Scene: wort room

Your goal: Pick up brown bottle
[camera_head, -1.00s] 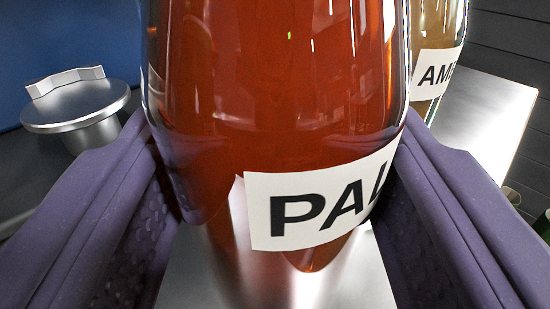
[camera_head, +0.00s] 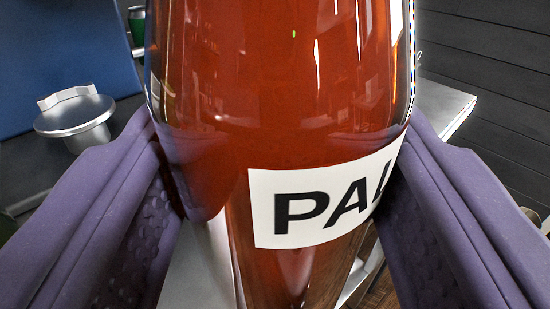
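The brown bottle (camera_head: 280,110) is a large glass vessel of red-brown liquid that fills the middle of the view. It bears a white label (camera_head: 320,205) whose visible letters read "PAL"; the label's right end is hidden behind a finger. My gripper (camera_head: 290,160) has two purple fingers, one against each side of the bottle, and is shut on it. The bottle's top is cut off by the frame. The bottle's bottom lies out of view or is hard to make out.
A metal lidded fitting (camera_head: 75,115) stands at the left beside a blue panel (camera_head: 62,60). A metal table (camera_head: 445,108) shows behind the bottle at the right, with dark plank wall (camera_head: 490,70) beyond. A small green object (camera_head: 137,28) is at the upper left.

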